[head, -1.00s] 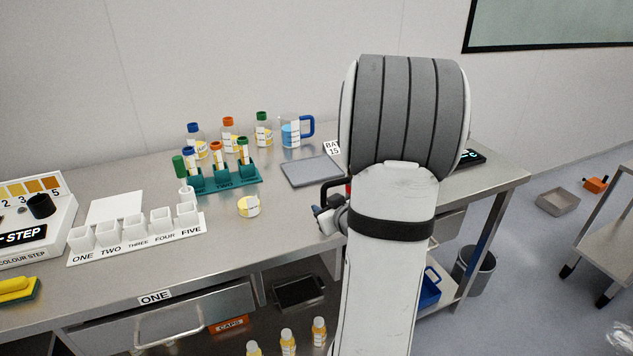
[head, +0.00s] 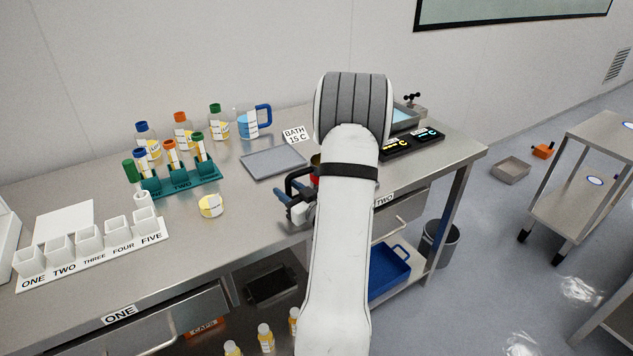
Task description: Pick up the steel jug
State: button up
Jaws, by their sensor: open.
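I cannot make out a steel jug for certain; my arm covers part of the bench. My gripper (head: 287,204) shows only partly, left of my forearm, over the front part of the steel bench (head: 240,222). It is open, and I see nothing between its fingers. Just behind it is a black, handle-like bar (head: 293,178) with a bit of red beside it, mostly hidden by my arm. I cannot tell what it belongs to. A clear jug (head: 250,124) with a blue handle and blue liquid stands at the back of the bench.
A grey tray (head: 273,162) lies behind my gripper. A teal rack (head: 182,184) with capped bottles and a round yellow-labelled item (head: 211,206) are to the left. A water bath (head: 405,117) and black displays (head: 413,141) are at right. A trolley (head: 590,180) stands farther right.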

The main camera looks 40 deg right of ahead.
jog(key=shift+w, duration=0.45)
grip_shut()
